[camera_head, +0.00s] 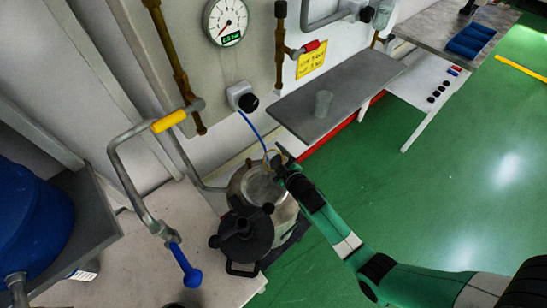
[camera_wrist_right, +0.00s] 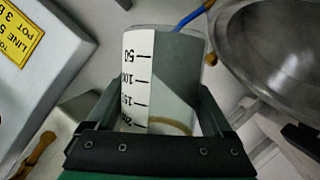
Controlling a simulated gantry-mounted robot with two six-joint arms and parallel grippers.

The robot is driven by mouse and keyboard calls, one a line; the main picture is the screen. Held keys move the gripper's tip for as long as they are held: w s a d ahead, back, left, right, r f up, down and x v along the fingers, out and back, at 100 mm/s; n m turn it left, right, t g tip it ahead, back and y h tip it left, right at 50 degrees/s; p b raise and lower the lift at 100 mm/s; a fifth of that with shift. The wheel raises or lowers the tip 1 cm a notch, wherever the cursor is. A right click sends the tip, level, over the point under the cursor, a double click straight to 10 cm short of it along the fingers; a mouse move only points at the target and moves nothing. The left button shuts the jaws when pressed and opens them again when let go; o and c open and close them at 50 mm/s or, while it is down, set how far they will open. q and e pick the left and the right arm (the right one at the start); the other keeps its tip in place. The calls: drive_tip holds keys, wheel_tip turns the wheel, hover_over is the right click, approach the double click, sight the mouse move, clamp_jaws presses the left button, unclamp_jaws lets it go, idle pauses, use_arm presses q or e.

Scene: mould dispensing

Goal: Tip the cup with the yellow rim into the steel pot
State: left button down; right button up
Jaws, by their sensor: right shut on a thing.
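My right gripper (camera_head: 274,164) is shut on a clear cup (camera_head: 268,157) above the back edge of the steel pot (camera_head: 284,211). In the right wrist view the cup (camera_wrist_right: 185,70) sits between the two fingers (camera_wrist_right: 160,118). It has a white scale strip with black marks, and a yellowish-tan ring shows through it near the gripper. The steel pot's curved rim (camera_wrist_right: 226,50) is at the right of that view, beside the cup. I cannot tell the cup's exact tilt or its contents. My left gripper is not in view.
A black knobbed part (camera_head: 245,235) covers the pot's front left. Another clear cup (camera_head: 323,103) stands on the grey shelf (camera_head: 360,78). A pipe with a blue handle (camera_head: 184,265) and a blue drum (camera_head: 32,222) are at left. Green floor is clear at right.

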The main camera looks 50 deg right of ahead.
sight(267, 161)
drive_tip(key=shift+f+n+h+b, duration=0.55)
drive_tip(key=shift+n+b, duration=0.45)
drive_tip(key=shift+b, duration=1.4)
drive_tip(key=shift+w+a+f+n+t+h+b, duration=0.1)
drive_tip(key=shift+a+f+n+t+h+b, duration=0.15)
drive_tip(key=shift+n+b, duration=0.7)
drive_tip(key=shift+a+f+n+t+h+b, duration=0.15)
drive_tip(key=shift+a+n+h+b, duration=0.2)
drive_tip(key=shift+b, duration=1.05)
drive_tip(key=shift+a+r+n+t+h+b, duration=0.15)
drive_tip(key=shift+r+n+b, duration=0.05)
drive_tip(key=shift+n+b, duration=0.4)
drive_tip(key=shift+a+r+n+t+h+b, duration=0.1)
drive_tip(key=shift+r+n+t+b, duration=0.05)
drive_tip(key=shift+n+b, duration=0.45)
drive_tip(key=shift+w+a+r+n+t+h+b, duration=0.1)
drive_tip(key=shift+a+r+n+t+h+b, duration=0.25)
drive_tip(key=shift+n, duration=0.55)
drive_tip(key=shift+w+a+r+n+t+h+b, duration=0.1)
drive_tip(key=shift+a+r+n+t+b, duration=0.15)
drive_tip(key=shift+r+n+b, duration=0.45)
drive_tip(key=shift+f, duration=0.15)
drive_tip(key=shift+f+n, duration=0.15)
drive_tip(key=shift+n, duration=0.65)
